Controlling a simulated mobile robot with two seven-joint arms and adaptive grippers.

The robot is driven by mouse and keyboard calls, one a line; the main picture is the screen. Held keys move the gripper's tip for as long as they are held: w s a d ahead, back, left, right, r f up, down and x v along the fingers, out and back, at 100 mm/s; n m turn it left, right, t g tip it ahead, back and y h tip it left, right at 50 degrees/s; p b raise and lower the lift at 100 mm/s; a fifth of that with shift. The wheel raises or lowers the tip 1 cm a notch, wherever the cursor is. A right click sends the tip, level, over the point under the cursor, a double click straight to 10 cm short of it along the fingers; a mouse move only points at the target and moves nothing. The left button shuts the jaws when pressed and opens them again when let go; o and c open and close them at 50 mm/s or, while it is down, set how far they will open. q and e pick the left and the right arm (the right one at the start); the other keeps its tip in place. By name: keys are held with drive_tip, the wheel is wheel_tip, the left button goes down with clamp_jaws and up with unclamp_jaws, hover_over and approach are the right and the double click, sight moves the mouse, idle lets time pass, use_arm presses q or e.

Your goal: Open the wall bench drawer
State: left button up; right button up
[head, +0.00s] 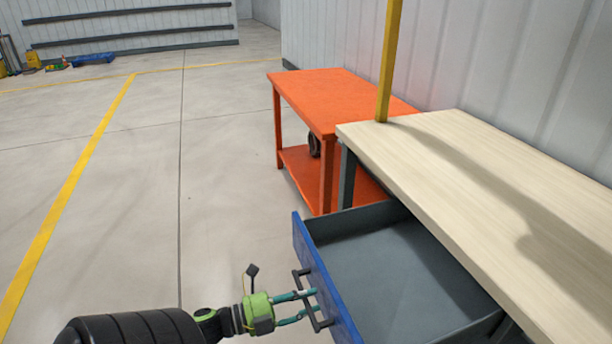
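The wall bench (470,165) has a pale wooden top and stands along the wall at the right. Its drawer (345,216), with a blue front and a grey inside, is pulled well out, and the part I see inside is empty. A dark bar handle (305,285) is on the drawer front. My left gripper (308,303), green with teal fingers, is at the handle, one finger above the bar and the other below it, and looks shut on it. The lower finger is partly hidden behind the bar. My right gripper is not in view.
An orange table (330,95) with a lower shelf stands just beyond the bench, a dark round part (314,146) on its shelf. A yellow post (388,60) rises at the bench's far end.

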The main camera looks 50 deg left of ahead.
use_arm(q)
drive_tip(key=v, duration=1.2)
drive_tip(key=shift+f, duration=0.1)
idle(0.4)
